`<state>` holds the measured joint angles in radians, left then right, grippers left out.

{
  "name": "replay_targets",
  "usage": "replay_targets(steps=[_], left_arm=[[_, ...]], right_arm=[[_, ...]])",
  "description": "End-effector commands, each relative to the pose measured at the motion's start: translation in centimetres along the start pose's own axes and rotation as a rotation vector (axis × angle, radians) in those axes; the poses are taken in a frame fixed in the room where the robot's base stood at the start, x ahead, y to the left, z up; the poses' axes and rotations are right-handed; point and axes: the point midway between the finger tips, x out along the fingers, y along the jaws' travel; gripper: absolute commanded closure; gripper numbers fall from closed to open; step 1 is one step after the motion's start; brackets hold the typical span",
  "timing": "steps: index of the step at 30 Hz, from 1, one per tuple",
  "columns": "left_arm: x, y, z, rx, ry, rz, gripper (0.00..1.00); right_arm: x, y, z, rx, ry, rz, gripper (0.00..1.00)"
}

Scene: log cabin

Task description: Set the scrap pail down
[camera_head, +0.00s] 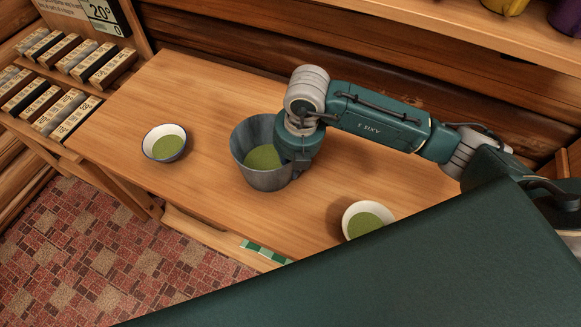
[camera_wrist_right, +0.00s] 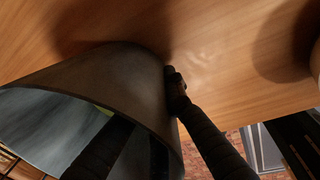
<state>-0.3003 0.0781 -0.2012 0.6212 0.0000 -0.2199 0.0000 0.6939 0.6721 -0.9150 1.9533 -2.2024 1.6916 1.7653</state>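The scrap pail (camera_head: 247,147) is a grey metal bucket with green stuff in it, over the middle of the wooden table (camera_head: 200,95). My right gripper (camera_head: 298,165) is at the pail's right side. In the right wrist view the pail (camera_wrist_right: 110,75) fills the left, with one finger inside its rim and the other against its outer wall. My right gripper (camera_wrist_right: 155,105) looks shut on the pail wall. The pail looks upright or nearly so; I cannot tell whether its base touches the table. My left gripper is out of view.
A bowl of green stuff (camera_head: 165,143) stands left of the pail. Another bowl (camera_head: 366,220) stands at the right front, partly hidden by my dark green body part. A rack of small boxes (camera_head: 75,65) is at the left. The table behind the pail's left is clear.

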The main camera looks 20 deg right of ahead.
Motion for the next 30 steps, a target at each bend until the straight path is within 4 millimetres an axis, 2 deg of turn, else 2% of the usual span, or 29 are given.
replay_targets(steps=[2,9,14,17,24,30], left_arm=[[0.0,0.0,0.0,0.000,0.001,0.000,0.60],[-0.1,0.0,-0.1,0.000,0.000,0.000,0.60],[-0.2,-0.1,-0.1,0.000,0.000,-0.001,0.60],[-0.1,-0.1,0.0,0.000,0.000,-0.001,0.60],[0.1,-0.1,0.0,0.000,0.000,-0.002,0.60],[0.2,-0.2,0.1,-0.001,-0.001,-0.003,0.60]], right_arm=[[0.0,0.0,0.0,0.000,0.000,-0.001,0.75],[0.0,0.0,0.0,0.000,0.000,-0.001,0.75],[-0.9,0.1,0.0,0.000,-0.001,0.001,0.75],[-2.5,0.1,0.1,-0.001,-0.002,0.002,0.75],[-7.8,0.1,0.1,0.000,-0.002,0.003,0.75],[-11.0,0.1,0.1,0.000,-0.002,0.001,0.75]])
